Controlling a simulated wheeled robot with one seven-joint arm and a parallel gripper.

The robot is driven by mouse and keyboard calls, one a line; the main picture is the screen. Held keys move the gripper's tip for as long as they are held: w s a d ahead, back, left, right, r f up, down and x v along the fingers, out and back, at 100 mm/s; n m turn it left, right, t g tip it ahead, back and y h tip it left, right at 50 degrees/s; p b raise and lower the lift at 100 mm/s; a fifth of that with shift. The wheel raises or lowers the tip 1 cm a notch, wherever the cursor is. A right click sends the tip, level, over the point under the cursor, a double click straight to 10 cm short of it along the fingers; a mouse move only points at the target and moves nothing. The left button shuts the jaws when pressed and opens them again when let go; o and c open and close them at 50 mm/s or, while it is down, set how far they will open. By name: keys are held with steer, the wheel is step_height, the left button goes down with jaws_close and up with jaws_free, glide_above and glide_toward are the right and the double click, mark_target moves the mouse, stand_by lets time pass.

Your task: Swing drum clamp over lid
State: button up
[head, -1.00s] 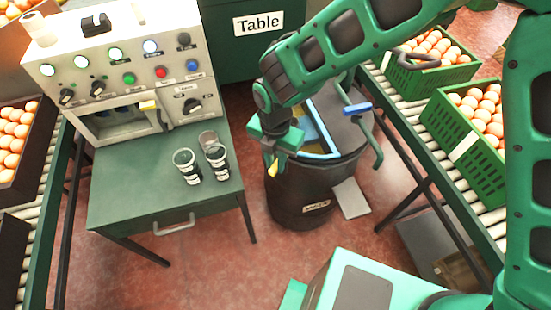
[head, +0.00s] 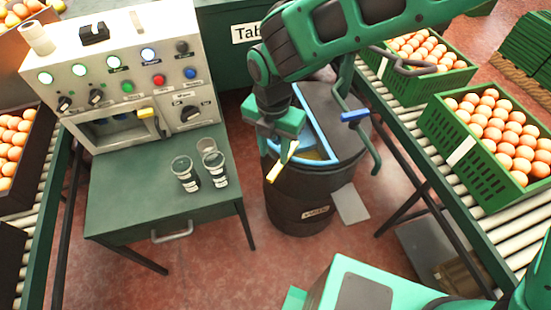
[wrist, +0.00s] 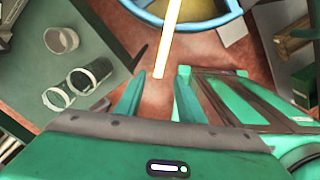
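The dark drum (head: 300,205) stands on the floor in the middle. A dark lid section (head: 322,105) covers part of its top, and a blue-rimmed opening (head: 312,163) shows beside it. A green bent bar with a blue grip (head: 355,115), perhaps the clamp, stands at the lid's right side. My gripper (head: 277,146) is over the drum's left edge, fingers pointing down. In the wrist view its two fingers (wrist: 158,95) are apart. A pale yellow bar (wrist: 167,40) reaches from the drum rim towards the gap between them. I see no contact with it.
A green table (head: 130,205) with several cups (head: 186,172) and a control panel (head: 125,70) stands at left. A grey plate (head: 350,203) lies beside the drum.

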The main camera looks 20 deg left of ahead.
steer(key=shift+r, duration=1.4)
steer(key=shift+w+d, duration=0.1)
